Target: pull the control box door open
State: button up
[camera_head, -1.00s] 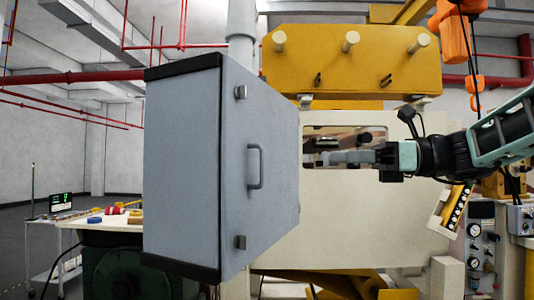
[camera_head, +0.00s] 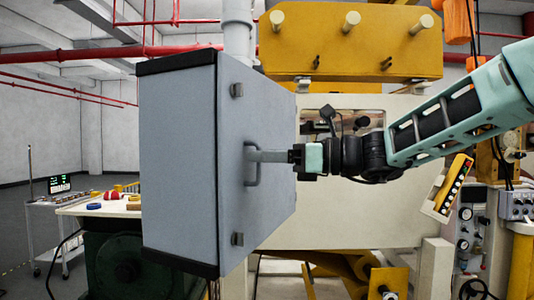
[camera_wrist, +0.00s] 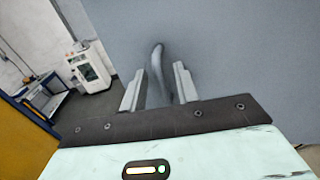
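The control box (camera_head: 180,160) is a grey-blue cabinet with black top and bottom edges, at the left centre of the head view. Its door (camera_head: 262,215) faces right and looks shut. A grey bar handle (camera_head: 258,176) stands upright on the door; in the wrist view the handle (camera_wrist: 158,72) shows between the fingers. My gripper (camera_head: 254,155) reaches the handle from the right. In the wrist view, my gripper (camera_wrist: 159,85) has its two fingers apart, one on each side of the handle, with gaps visible. Whether either finger touches the door cannot be told.
A yellow and cream machine (camera_head: 350,50) stands behind my arm. A table with coloured rolls (camera_head: 110,196) and a cart with a small screen (camera_head: 59,184) are at the left. A button panel (camera_head: 453,188) hangs at the right.

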grip_shut()
jog(key=shift+d, duration=0.15)
